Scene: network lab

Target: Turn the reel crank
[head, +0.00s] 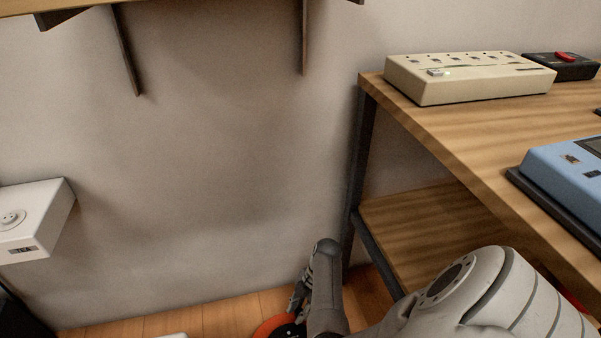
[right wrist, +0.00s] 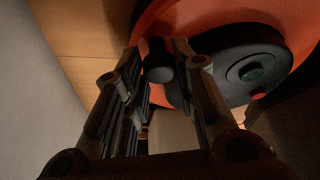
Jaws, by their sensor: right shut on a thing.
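The orange reel (head: 268,326) stands low near the floor at the bottom of the head view, mostly cut off by the frame edge and my right arm. In the right wrist view the orange reel (right wrist: 215,12) fills the top, with a dark round crank (right wrist: 232,62) on its face. A small black crank knob (right wrist: 158,64) sits between the fingertips of my right gripper (right wrist: 160,58), which is shut on it. My right gripper (head: 298,298) also shows in the head view, pointing down beside the reel. My left gripper is not in view.
A wooden workbench (head: 440,130) with a lower shelf (head: 410,220) stands at the right, close to my right arm. It carries a beige device (head: 470,80) and a blue device (head: 570,170). A white wall box (head: 45,205) is at the left. Wood floor (head: 190,322) shows below.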

